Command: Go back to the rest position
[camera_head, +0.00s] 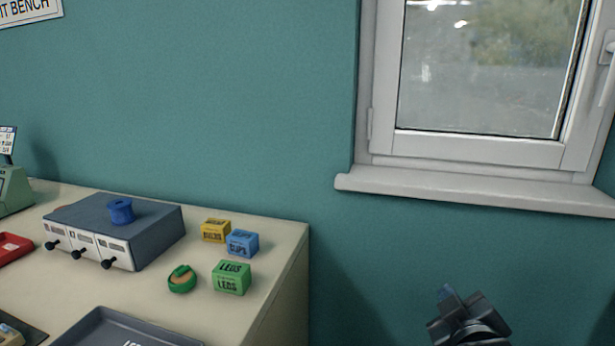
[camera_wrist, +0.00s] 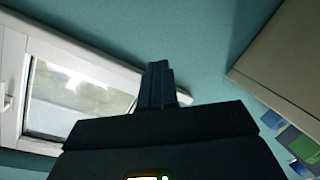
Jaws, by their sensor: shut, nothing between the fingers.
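My gripper (camera_head: 462,305) shows at the bottom right of the head view, in front of the teal wall and below the window. It is to the right of the bench and apart from it. In the wrist view my gripper (camera_wrist: 157,68) has its fingers together, with nothing held between them. Part of the bench (camera_wrist: 275,62) shows at the right of the wrist view.
The bench (camera_head: 285,232) holds a grey box with black knobs (camera_head: 150,235), a blue spool (camera_head: 121,210), yellow (camera_head: 215,230), blue (camera_head: 242,243) and green (camera_head: 231,278) boxes, a green round item (camera_head: 181,279) and a dark tray (camera_head: 125,330). The window sill (camera_head: 470,190) juts from the wall.

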